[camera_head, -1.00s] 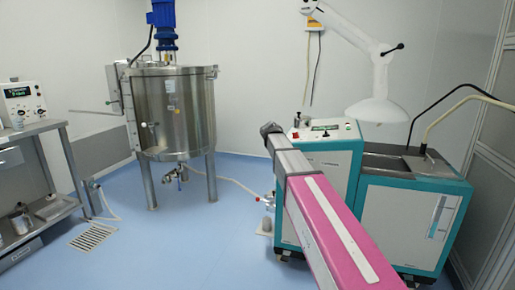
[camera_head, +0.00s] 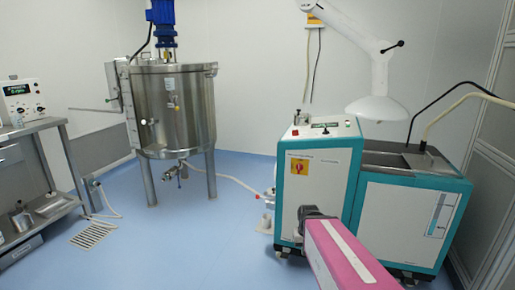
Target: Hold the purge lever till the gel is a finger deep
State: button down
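A teal and white machine (camera_head: 318,180) stands right of centre, with a yellow plate and red rotary switch (camera_head: 299,167) on its front. A small valve fitting (camera_head: 270,192) sits low on its left side, at the end of a pale hose. A small light container (camera_head: 265,222) is on the floor below the fitting. I cannot make out which part is the purge lever, nor any gel. My pink arm reaches in from the bottom right. The dark end of my gripper (camera_head: 311,212) is in front of the machine's lower front; its fingers are not clear.
A steel tank (camera_head: 175,110) on legs stands centre-left, with the hose (camera_head: 237,183) running from its outlet toward the machine. A steel bench (camera_head: 35,170) is at the left. A white extraction arm (camera_head: 378,80) hangs above right. The blue floor (camera_head: 190,240) is clear in the middle.

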aim_at(258, 196)
jog(key=i, duration=0.6)
jog(key=i+l+u, duration=0.15)
jog(key=i, duration=0.4)
